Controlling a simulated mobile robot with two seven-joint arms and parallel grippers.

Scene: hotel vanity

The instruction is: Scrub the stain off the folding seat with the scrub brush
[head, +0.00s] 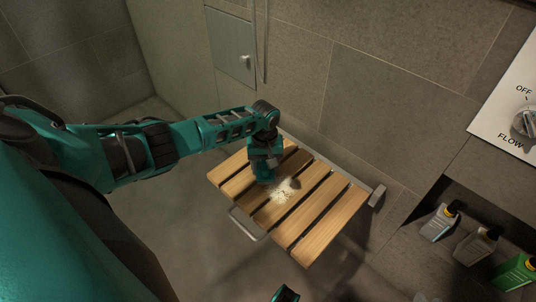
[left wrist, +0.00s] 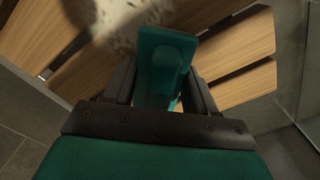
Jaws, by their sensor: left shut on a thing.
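The wooden slatted folding seat (head: 322,222) is down, level against the tiled wall. A whitish, speckled stain (head: 284,191) lies across its middle slats. It also shows, blurred, at the top of the left wrist view (left wrist: 112,18). My left gripper (head: 265,176) points down over the slats beside the stain's upper left edge. It is shut on the teal scrub brush (left wrist: 163,62), whose handle shows between the fingers in the left wrist view. The brush's bristles are hidden, so I cannot tell whether they touch the seat. A small teal and black part of mine, probably on the right arm, shows at the bottom edge.
Several bottles, one grey (head: 440,222) and one green (head: 515,272), stand in a wall niche at the right. A white panel with a flow knob (head: 525,122) is above it. A metal bar (head: 246,224) lies at the seat's front edge.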

